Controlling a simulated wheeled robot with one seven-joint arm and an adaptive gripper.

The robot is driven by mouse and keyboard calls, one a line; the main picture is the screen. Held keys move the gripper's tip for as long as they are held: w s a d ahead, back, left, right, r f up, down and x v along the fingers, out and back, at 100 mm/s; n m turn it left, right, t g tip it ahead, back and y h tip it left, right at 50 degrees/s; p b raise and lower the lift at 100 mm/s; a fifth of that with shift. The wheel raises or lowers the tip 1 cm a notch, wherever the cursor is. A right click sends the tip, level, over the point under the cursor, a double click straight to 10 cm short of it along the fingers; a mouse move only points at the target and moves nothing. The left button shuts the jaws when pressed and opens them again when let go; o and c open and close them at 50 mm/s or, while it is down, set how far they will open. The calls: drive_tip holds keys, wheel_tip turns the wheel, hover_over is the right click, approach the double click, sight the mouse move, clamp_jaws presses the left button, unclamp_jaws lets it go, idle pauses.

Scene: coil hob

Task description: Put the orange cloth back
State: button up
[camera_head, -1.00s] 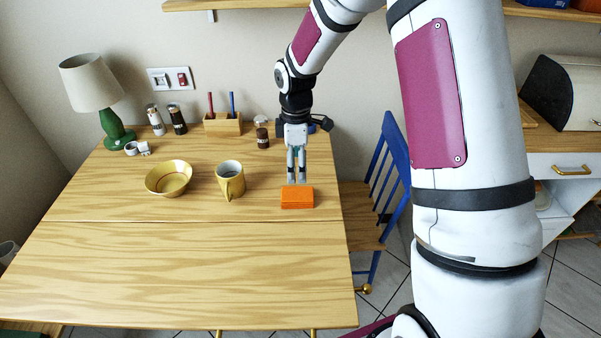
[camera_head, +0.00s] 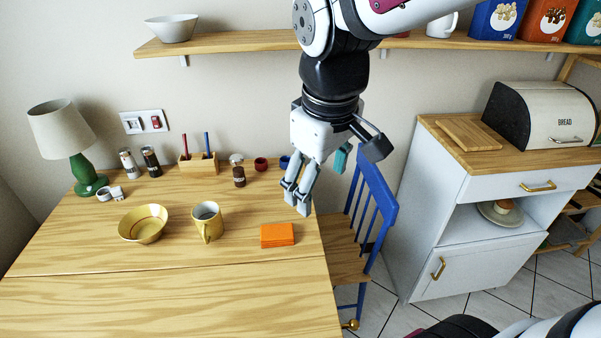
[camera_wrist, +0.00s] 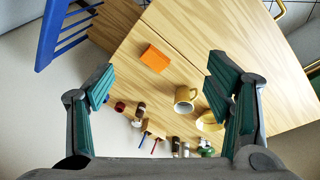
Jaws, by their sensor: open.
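The orange cloth (camera_head: 277,235) is a small folded block lying flat on the wooden table near its right edge. It also shows in the wrist view (camera_wrist: 155,58), upper middle, beyond the fingertips. My gripper (camera_head: 297,205) is open and empty, raised above the table's right side, behind and above the cloth and apart from it. In the wrist view its two green-padded fingers (camera_wrist: 165,80) stand wide apart with nothing between them that they touch.
On the table stand a yellow mug (camera_head: 207,222), a yellow bowl (camera_head: 143,224), a lamp (camera_head: 68,145), shakers and a pen holder (camera_head: 198,162). A blue chair (camera_head: 368,215) is right of the table. A white cabinet (camera_head: 460,210) with a bread box stands farther right. A shelf (camera_head: 235,42) runs above.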

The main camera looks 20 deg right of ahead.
drive_tip(key=s+m+t, duration=0.1)
drive_tip(key=s+m, duration=0.3)
drive_tip(key=s, duration=0.7)
drive_tip(key=shift+a+r+y, duration=0.35)
drive_tip(key=shift+y, duration=0.05)
drive_tip(key=shift+s, duration=0.1)
